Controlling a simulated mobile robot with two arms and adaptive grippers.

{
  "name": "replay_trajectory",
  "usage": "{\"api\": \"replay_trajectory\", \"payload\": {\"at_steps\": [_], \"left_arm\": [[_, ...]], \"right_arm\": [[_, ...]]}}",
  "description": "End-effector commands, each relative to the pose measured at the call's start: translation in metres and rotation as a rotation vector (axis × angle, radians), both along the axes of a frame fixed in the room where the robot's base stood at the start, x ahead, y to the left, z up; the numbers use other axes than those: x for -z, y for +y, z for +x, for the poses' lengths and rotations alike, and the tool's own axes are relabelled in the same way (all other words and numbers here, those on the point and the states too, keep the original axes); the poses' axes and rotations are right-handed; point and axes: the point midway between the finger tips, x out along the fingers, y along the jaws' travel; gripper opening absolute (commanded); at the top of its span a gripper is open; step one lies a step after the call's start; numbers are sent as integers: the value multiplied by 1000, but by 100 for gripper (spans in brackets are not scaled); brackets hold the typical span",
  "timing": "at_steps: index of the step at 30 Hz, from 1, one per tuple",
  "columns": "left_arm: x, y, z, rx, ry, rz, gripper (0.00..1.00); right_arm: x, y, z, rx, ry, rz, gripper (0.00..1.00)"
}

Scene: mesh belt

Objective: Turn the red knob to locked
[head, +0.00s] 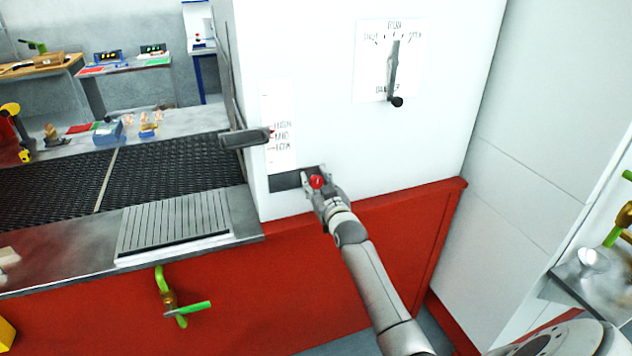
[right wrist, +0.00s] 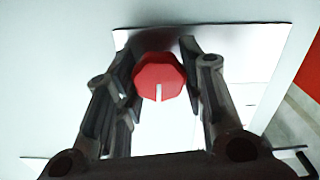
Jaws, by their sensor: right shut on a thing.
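The red knob (head: 317,182) sits low on the white cabinet face, by a dark plate below the level scale. My right gripper (head: 314,184) is at the knob, its fingers on either side of it. In the right wrist view the knob (right wrist: 159,78) is a red faceted cap with a pale mark pointing down in the picture, between the fingers of my gripper (right wrist: 155,85). The gripper is shut on the knob. Any label around the knob is hidden or too small to read. My left gripper is not in view.
A grey lever handle (head: 246,138) sticks out left of the scale panel (head: 279,130). A dial with a crank (head: 394,78) is higher on the cabinet. The dark mesh belt (head: 170,165) runs to the left, and a green-handled valve (head: 172,300) is on the red base.

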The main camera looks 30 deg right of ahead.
Motion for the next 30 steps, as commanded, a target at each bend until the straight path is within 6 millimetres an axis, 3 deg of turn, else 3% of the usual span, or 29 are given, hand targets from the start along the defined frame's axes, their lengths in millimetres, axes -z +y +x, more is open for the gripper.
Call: {"api": "replay_trajectory", "payload": {"at_steps": [30], "left_arm": [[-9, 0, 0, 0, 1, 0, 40]], "right_arm": [[1, -3, -1, 0, -213, 893, 13]]}}
